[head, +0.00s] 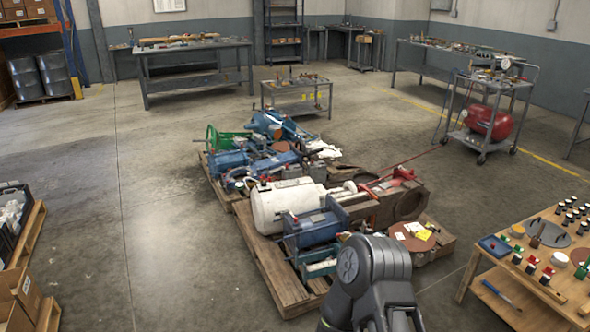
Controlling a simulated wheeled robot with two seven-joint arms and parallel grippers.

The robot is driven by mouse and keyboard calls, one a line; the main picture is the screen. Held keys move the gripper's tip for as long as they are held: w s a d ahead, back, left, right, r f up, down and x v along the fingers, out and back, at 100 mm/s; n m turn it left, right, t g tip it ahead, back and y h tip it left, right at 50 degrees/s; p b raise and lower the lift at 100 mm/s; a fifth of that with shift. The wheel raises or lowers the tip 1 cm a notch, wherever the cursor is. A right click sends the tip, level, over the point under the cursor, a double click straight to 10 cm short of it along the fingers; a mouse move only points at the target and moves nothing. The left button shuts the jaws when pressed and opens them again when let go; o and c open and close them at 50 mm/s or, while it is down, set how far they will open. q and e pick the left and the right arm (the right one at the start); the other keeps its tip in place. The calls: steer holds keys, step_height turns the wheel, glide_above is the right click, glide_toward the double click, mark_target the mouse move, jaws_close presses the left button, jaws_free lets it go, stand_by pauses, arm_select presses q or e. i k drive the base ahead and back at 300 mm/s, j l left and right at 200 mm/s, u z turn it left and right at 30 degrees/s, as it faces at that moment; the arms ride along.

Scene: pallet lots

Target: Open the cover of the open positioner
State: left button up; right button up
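I cannot make out for sure which thing is the open positioner, or its cover. Wooden pallets (272,272) in the middle of the floor hold valves and actuators. A white cylinder (286,205) lies on the near pallet. A blue box-shaped unit (313,228) sits in front of it. Several blue units (230,163) and a green handwheel (212,138) are on the far pallet. A grey link of my arm rises at the bottom centre and hides part of the near pallet. Neither gripper shows.
A wooden table (480,292) with small parts stands at the right. A cart with a red tank (488,121) stands behind it. A low bench (296,94) is beyond the pallets. Boxes (18,296) are at the lower left. The floor left of the pallets is clear.

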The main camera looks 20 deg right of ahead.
mark_target(296, 168)
steer(key=u, duration=0.15)
steer(key=i, duration=6.25)
steer(key=z, duration=4.1)
steer(key=i, duration=0.95)
